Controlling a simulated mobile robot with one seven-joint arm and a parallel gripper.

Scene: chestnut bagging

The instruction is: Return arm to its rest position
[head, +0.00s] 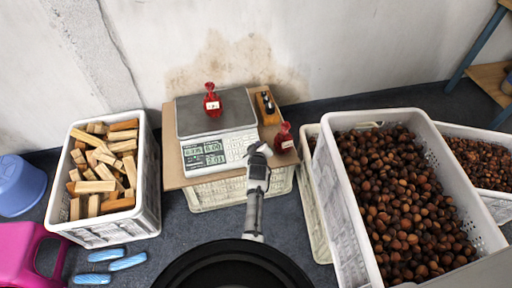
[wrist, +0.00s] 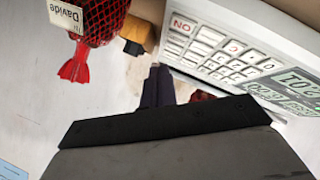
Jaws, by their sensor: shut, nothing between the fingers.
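My gripper (head: 262,150) is raised in front of the right end of the scale's keypad. It is shut with nothing in it. In the wrist view my shut fingers (wrist: 158,88) point toward the board beside the keypad. One red net bag (head: 211,100) with a white label stands on the plate of the scale (head: 218,142). A second red net bag (head: 283,138) stands on the board just right of my gripper, touching nothing that I can see. It shows large in the wrist view (wrist: 100,22), with a label reading "Davide".
The scale sits on a board (head: 172,175) over a white crate (head: 215,195). A stapler-like tool (head: 267,105) lies right of the scale. A crate of wood blocks (head: 148,215) is left; a tilted crate of chestnuts (head: 345,215) is right. A pink stool (head: 32,250) is lower left.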

